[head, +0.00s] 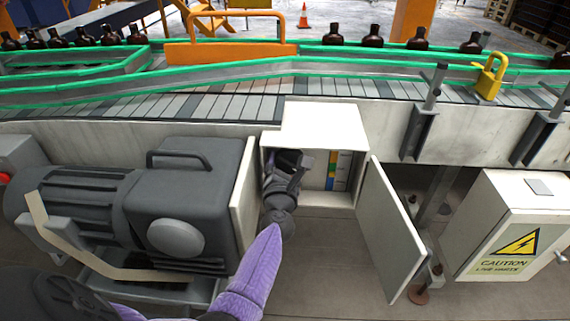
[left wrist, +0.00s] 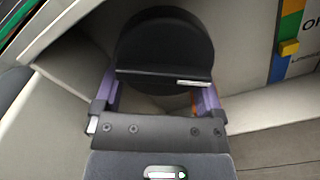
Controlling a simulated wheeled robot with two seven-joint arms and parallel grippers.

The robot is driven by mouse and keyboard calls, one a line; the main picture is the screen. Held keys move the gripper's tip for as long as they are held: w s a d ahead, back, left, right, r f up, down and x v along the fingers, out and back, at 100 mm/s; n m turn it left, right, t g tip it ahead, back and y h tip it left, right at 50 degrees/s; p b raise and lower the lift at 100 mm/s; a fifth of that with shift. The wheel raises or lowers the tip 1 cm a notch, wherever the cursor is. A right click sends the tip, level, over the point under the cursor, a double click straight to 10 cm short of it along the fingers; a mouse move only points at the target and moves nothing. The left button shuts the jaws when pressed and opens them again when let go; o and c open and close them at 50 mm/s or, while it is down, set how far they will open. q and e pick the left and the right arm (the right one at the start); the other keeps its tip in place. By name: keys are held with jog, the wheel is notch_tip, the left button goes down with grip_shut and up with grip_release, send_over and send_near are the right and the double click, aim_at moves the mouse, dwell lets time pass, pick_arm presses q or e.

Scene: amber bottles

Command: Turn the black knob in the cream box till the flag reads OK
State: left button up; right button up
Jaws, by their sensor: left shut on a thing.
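The cream box (head: 318,127) is fixed below the conveyor, with its door (head: 388,235) swung open to the right. My left gripper (head: 287,162) reaches into the box and hides the knob in the head view. In the left wrist view, the black knob (left wrist: 163,42) is a round disc with a raised bar and a short white mark. My left gripper's fingers (left wrist: 157,88) are shut on it from both sides. A coloured scale (head: 333,170) stands right of the knob. A yellow flag (left wrist: 289,47) sits above the blue band, below partly cropped lettering. My right gripper is out of view.
A dark motor (head: 90,205) stands left of the box. The conveyor (head: 220,106) with amber bottles (head: 373,37) runs above. A caution-marked cabinet (head: 515,225) stands at right.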

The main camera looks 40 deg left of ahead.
pick_arm(q)
jog(key=shift+r+m, duration=0.2)
jog(key=shift+m, duration=0.3)
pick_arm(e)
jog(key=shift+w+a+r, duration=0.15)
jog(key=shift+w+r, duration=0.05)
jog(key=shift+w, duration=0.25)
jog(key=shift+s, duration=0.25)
pick_arm(q)
jog(key=o, duration=1)
jog(key=shift+c, duration=0.2)
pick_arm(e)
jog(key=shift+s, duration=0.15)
pick_arm(q)
jog(key=shift+s+d+p, duration=0.25)
jog(key=shift+s+p, duration=0.1)
jog(key=p+v, duration=0.1)
jog(key=v, duration=0.8)
jog(key=shift+p, duration=0.3)
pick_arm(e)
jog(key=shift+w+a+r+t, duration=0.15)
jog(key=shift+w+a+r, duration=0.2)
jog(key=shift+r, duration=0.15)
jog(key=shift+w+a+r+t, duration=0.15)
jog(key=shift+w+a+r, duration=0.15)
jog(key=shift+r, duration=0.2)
